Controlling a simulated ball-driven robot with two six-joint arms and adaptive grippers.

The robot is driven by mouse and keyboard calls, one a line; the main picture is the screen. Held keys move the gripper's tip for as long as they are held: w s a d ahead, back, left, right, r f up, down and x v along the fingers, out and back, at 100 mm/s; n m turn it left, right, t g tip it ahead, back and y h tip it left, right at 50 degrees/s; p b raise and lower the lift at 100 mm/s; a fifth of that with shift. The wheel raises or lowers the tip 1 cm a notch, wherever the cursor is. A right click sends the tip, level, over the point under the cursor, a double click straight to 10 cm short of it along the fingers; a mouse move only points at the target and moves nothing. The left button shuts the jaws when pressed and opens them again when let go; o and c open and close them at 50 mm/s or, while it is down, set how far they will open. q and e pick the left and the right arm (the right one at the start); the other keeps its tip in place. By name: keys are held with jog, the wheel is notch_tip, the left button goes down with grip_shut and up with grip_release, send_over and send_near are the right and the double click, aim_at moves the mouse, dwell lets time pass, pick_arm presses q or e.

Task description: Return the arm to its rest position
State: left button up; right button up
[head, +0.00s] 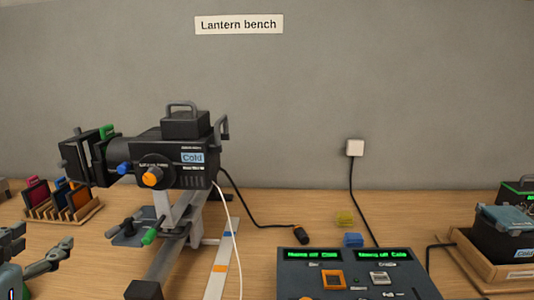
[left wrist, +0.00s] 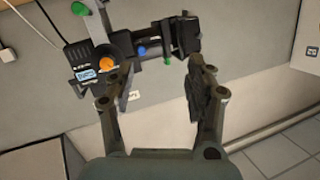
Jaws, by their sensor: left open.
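My left gripper (head: 42,243) shows at the lower left edge of the head view, partly cut off by the frame. Its two fingers are spread apart. In the left wrist view the gripper (left wrist: 155,85) is open, with nothing between its fingers. The gripper is to the left of and lower than the black lantern (head: 190,150) in the head view, apart from it. The lantern also shows upside down in the left wrist view (left wrist: 95,65), beyond the fingers. My right gripper is not in view.
A wooden rack (head: 65,212) of coloured filters stands behind my left gripper. A control console (head: 350,285) with green displays is at front centre-right. A wooden tray (head: 465,258) holds a dark unit at right. Small blocks and cables lie on the bench (head: 270,215).

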pick_arm(q)
jog(key=s+d+f+m+g+h, duration=0.1)
jog(key=s+d+f+g+h, duration=0.15)
jog(key=s+f+g, duration=0.5)
jog(key=s+d+f+g+h, duration=0.1)
jog(key=s+d+f+g, duration=0.3)
jog(key=s, duration=0.7)
jog(key=s+a+f+g+b, duration=0.15)
jog(key=f+b, duration=0.25)
jog(key=f, duration=1.4)
jog(key=s+a+f+b, duration=0.15)
jog(key=f+b, duration=0.35)
jog(key=f, duration=1.4)
jog(key=s+a+f+g+b, duration=0.1)
jog(key=s+f+b, duration=0.4)
jog(key=s+f, duration=1.2)
notch_tip(320, 180, down, 3)
jog(key=shift+r+n+b, duration=0.2)
jog(key=shift+n+b, duration=0.1)
jog(key=shift+y, duration=0.25)
